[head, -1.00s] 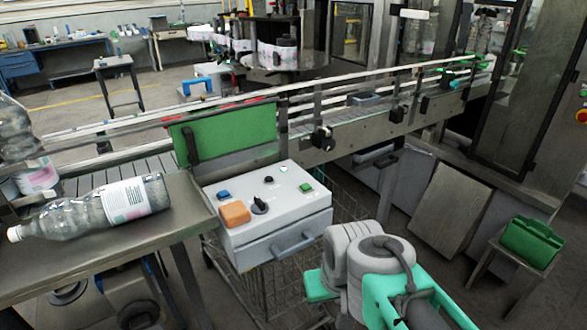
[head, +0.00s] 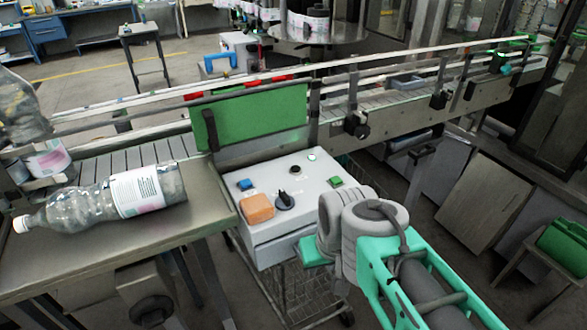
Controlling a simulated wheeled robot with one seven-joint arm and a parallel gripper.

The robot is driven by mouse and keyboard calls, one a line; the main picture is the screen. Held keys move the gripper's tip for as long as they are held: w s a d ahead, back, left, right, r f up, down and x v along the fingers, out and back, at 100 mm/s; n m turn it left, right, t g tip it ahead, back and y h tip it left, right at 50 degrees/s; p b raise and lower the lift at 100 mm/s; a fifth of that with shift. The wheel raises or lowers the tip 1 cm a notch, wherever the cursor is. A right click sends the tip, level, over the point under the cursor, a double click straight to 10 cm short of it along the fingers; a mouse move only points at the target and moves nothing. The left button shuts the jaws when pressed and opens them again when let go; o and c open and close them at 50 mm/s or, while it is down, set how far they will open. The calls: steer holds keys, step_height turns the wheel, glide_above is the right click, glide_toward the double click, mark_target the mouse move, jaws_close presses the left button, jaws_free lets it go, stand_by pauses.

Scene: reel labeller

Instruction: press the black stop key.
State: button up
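The grey control box (head: 318,188) has a sloped top with several controls. A small round black key (head: 295,170) sits in its back row, between a blue key (head: 245,184) and a green key (head: 336,181); I take it for the stop key, though its label is unreadable. A black rotary knob (head: 285,201) stands nearer the front, beside an orange block (head: 257,208) lying on the panel. My teal and grey arm reaches in from the lower right, its grey joint overlapping the box's right front corner. No gripper fingers show.
A small pale lamp or button (head: 311,156) is at the panel's back. A green board (head: 255,118) stands behind the box, before the conveyor (head: 400,118). A clear bottle (head: 100,203) lies on the metal table (head: 110,262) at left. The space above the panel's keys looks clear.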

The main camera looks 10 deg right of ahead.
jaws_close()
stand_by(1.4)
